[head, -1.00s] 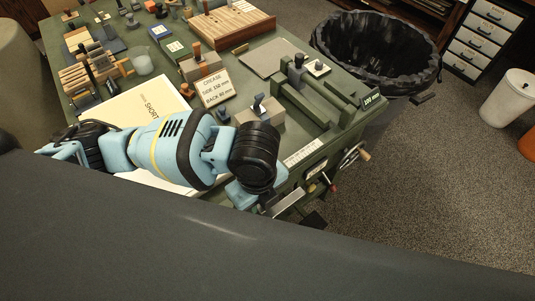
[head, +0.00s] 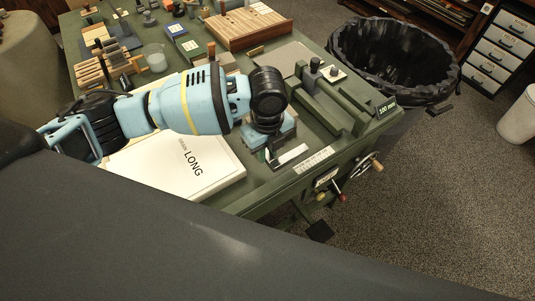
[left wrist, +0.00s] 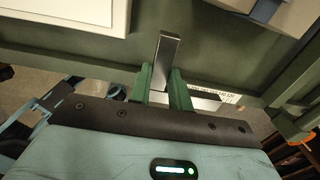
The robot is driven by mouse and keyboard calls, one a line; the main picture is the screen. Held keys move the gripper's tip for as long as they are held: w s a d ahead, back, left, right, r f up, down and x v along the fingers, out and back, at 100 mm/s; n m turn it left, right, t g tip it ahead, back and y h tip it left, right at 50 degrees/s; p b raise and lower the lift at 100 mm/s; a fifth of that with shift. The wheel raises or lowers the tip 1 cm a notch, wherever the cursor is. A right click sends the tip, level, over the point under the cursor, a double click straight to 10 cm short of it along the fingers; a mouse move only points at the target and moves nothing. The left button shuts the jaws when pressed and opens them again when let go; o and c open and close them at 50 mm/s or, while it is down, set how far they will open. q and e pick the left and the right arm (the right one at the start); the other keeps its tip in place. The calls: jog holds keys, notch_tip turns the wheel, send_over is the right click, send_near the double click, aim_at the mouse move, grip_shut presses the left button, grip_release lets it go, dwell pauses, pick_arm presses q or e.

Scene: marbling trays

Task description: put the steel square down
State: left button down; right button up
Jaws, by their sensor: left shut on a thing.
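The steel square (head: 291,155) shows as a bright metal strip beside my left gripper (head: 273,158) in the head view, above the green bench near its front edge. In the left wrist view the green fingers of the left gripper (left wrist: 161,75) are shut on the steel square (left wrist: 169,47). One leg points away past the fingertips; a pale leg shows to the right behind the fingers. I cannot tell whether the square touches the bench. My right gripper is not in view.
A white stack marked LONG (head: 202,184) lies left of the gripper. A green fixture with rails (head: 328,110) and a 100 mm label stands to the right. A paper scale (head: 314,159) runs along the front edge. A black-lined bin (head: 395,62) stands beyond the bench.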

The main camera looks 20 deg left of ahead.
aim_at(268, 151)
pick_arm(q)
jog(key=shift+w+a+f, duration=0.1)
jog(key=shift+w+a, duration=0.05)
jog(key=shift+w, duration=0.35)
notch_tip(268, 151, down, 3)
jog(key=shift+f, duration=0.15)
jog(key=shift+s+f, duration=0.1)
jog(key=shift+f, duration=0.5)
jog(key=c, duration=1.3)
grip_release()
notch_tip(268, 151, up, 13)
jog(key=shift+p, duration=0.4)
